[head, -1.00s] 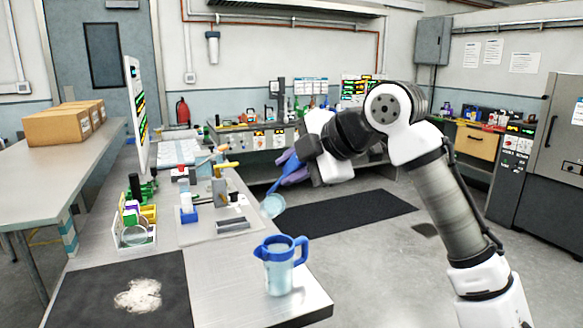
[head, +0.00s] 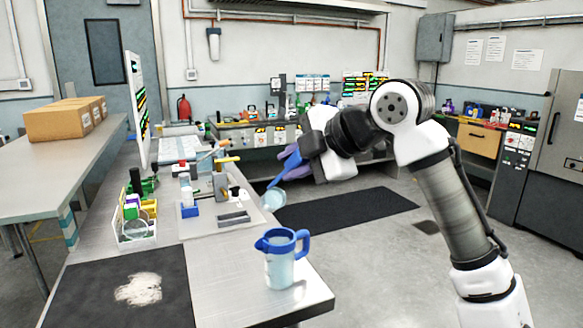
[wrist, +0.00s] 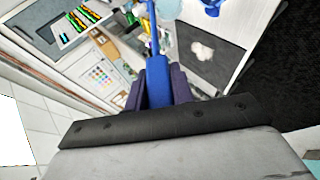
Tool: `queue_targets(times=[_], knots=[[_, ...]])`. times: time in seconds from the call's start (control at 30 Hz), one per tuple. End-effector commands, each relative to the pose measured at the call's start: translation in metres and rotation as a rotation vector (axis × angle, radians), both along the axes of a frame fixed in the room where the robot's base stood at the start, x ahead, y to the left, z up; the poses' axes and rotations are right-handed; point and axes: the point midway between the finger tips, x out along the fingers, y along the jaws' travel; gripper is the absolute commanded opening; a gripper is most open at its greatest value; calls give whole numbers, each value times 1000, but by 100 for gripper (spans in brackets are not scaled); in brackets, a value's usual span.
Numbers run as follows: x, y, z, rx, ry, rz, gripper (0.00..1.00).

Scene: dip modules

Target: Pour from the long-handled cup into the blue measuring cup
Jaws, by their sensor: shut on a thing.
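The long-handled cup has a clear, pale bowl (head: 273,200) and a blue handle (head: 284,169). My gripper (head: 292,163), with purple fingers, is shut on the handle; the handle slopes down to the left with the bowl at its lower end. In the wrist view the blue handle (wrist: 158,75) lies between the fingers, and the bowl (wrist: 167,8) is cut by the top edge. The blue measuring cup (head: 279,268), a clear jug with blue rim and handle, stands upright on the table's right part. In the head view the bowl appears above and behind it, apart from it. Contents of the bowl are unclear.
A dark mat (head: 85,290) with a whitish patch lies at the front left of the metal table (head: 225,270). A rack of small items (head: 137,232) and a tray with tools (head: 245,232) stand behind. The table's right edge is near the jug.

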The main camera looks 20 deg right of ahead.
Motion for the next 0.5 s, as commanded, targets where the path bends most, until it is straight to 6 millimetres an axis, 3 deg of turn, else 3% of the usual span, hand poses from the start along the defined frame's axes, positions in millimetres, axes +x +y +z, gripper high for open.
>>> queue_targets(times=[0.5], knots=[[-9, 0, -17, 4, -78, -1, 5]])
